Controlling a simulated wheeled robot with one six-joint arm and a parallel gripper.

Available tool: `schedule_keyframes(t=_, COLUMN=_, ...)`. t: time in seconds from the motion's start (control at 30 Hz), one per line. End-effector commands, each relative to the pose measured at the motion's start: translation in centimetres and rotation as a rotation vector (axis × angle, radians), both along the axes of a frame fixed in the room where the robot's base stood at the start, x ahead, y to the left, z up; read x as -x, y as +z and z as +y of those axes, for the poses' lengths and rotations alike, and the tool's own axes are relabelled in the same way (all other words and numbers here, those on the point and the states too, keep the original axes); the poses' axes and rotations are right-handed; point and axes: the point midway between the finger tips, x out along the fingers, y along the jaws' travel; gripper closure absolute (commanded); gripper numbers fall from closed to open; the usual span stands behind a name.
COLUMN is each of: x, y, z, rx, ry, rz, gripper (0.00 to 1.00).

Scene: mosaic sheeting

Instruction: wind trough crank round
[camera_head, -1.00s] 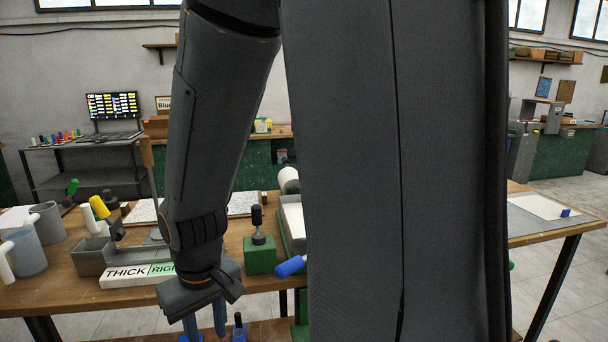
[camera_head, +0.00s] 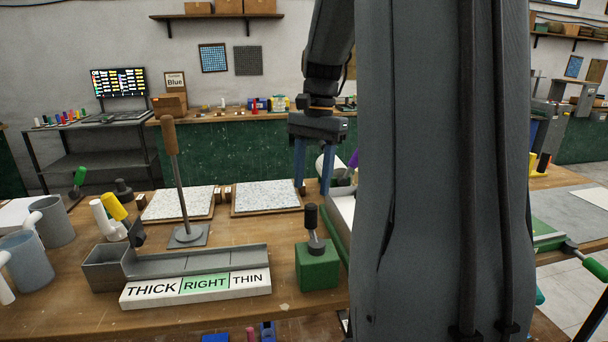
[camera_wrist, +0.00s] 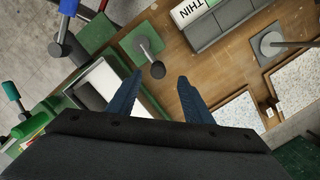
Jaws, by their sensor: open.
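A green-framed trough with a pale inside (camera_head: 342,206) stands on the bench, mostly hidden behind my arm. It also shows left of my fingers in the wrist view (camera_wrist: 122,72). A blue-handled crank (camera_wrist: 68,6) shows at the top left of the wrist view; it is hidden in the head view, and its join to the trough is unclear. A green handle (camera_head: 596,268) on a rod sticks out at the right. My gripper (camera_head: 313,187) is open and empty, pointing down above the bench behind the green block. Its fingers also show in the wrist view (camera_wrist: 160,78).
A THICK/RIGHT/THIN gauge (camera_head: 197,290), an upright wooden-handled tool (camera_head: 168,135) and two speckled panels (camera_head: 266,198) lie left. Grey cups (camera_head: 52,222) stand far left.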

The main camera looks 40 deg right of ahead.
Motion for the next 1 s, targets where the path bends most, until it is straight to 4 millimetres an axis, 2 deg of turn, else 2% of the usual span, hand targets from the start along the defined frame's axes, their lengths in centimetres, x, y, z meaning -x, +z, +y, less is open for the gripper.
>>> schedule_keyframes(t=0.13, x=0.4, y=-1.1, z=-0.4, rx=-0.004, ry=-0.02, rz=0.006, gripper=0.54)
schedule_keyframes(t=0.4, x=0.8, y=-5.0, z=-0.1, rx=-0.004, ry=-0.025, rz=0.006, gripper=0.54)
schedule_keyframes(t=0.6, x=0.8, y=-6.9, z=0.2, rx=-0.004, ry=-0.022, rz=0.005, gripper=0.54)
schedule_keyframes(t=0.97, x=0.7, y=-7.5, z=0.4, rx=-0.001, ry=-0.018, rz=0.002, gripper=0.54)
schedule_keyframes(t=1.0, x=0.7, y=-7.5, z=0.4, rx=-0.001, ry=-0.018, rz=0.002, gripper=0.59)
